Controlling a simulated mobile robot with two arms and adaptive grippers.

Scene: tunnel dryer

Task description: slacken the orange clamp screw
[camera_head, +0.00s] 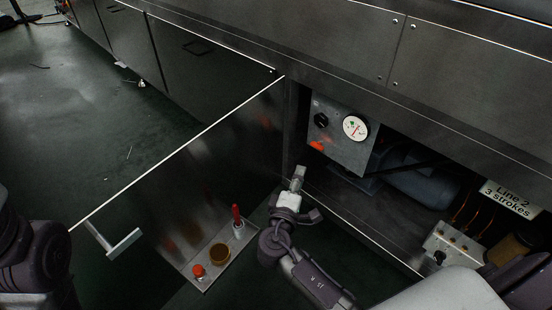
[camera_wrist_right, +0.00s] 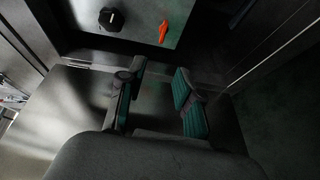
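The orange clamp screw (camera_head: 317,145) sits low on a grey panel (camera_head: 345,153) inside the open machine bay, below a black knob (camera_head: 321,120) and left of a round gauge (camera_head: 355,127). In the right wrist view the orange screw (camera_wrist_right: 164,31) shows beyond the fingertips, near the panel's edge, with the black knob (camera_wrist_right: 111,19) to its left. My right gripper (camera_head: 298,178) is below the panel, apart from the screw. In the wrist view its two teal-padded fingers (camera_wrist_right: 158,84) are spread with nothing between them. My left gripper is out of view; part of my left arm shows at the left edge.
An open door (camera_head: 190,165) with a handle (camera_head: 122,242) stands left of the bay. Its tray (camera_head: 213,270) carries a red-handled item, an orange-red knob and a brown round piece. Right of the panel are a blue-grey motor (camera_head: 425,185) and a "Line 2, 3 strokes" label (camera_head: 512,198).

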